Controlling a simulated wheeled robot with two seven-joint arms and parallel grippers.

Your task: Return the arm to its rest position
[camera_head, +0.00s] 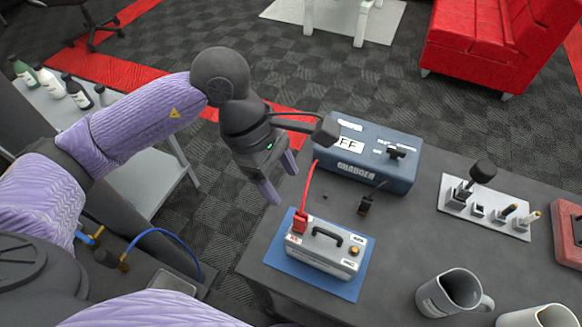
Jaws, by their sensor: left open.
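My left arm comes in from the left, and its left gripper (279,181) hangs open and empty, pointing down. It is above the left edge of the dark table, up and left of the white battery box. Part of my right arm shows at the bottom edge; its gripper is out of view.
The white battery box (324,248) stands on a blue mat (281,267) with a red clamp (299,221) on it. A blue charger (367,153) stands behind it, and a black clamp (365,204) lies between. A lever panel (487,210) and a mug (452,294) are at the right.

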